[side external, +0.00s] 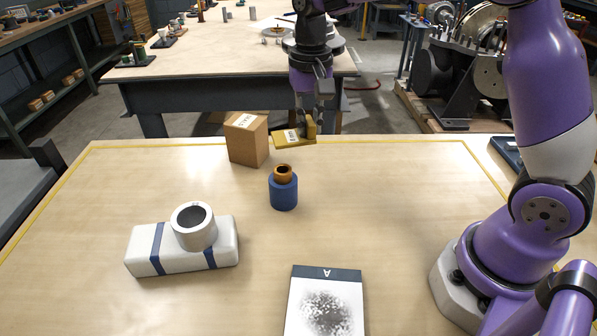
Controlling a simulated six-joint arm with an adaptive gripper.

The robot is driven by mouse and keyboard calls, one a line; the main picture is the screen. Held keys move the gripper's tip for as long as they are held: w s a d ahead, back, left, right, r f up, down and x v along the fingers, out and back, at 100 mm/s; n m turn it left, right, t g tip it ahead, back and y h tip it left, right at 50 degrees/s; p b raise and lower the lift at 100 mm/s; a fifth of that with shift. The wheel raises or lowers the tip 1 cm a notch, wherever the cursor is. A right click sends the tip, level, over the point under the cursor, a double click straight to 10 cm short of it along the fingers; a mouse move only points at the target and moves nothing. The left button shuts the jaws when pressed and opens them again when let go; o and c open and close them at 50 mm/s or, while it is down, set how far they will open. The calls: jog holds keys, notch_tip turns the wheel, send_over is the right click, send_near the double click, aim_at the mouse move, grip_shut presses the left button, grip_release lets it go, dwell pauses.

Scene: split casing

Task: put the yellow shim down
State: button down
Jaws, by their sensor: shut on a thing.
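The yellow shim (288,136) is a flat yellow plate with a white label. It is held in the air near the back edge of the table, just right of the cardboard box's top. My gripper (308,122) points down and is shut on the shim's right part. The fingertips are small and partly merged with the shim in this view. Bare table shows below the shim, so it appears clear of the surface. I cannot tell its exact height or whether it touches the box.
A cardboard box (247,142) stands at the back. A blue cylinder with an orange-brown ring (284,190) stands in front of it. A white block with blue bands (153,250) carries a grey ring (194,232). A speckled panel marked A (322,310) lies in front. The table's right middle is clear.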

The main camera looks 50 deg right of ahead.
jog(key=a+m, duration=0.1)
jog(key=a, duration=0.1)
jog(key=shift+w+a+m, duration=0.35)
jog(key=shift+m, duration=0.05)
jog(key=shift+w+f, duration=0.15)
send_over(315, 157)
jog(key=shift+m, duration=0.3)
notch_tip(315, 157, down, 7)
jog(key=shift+a+r, duration=0.1)
jog(key=shift+r, duration=0.1)
jog(key=shift+f, duration=2.05)
jog(key=shift+f, duration=0.1)
jog(key=c, duration=0.9)
grip_release()
jog(key=shift+o, duration=0.2)
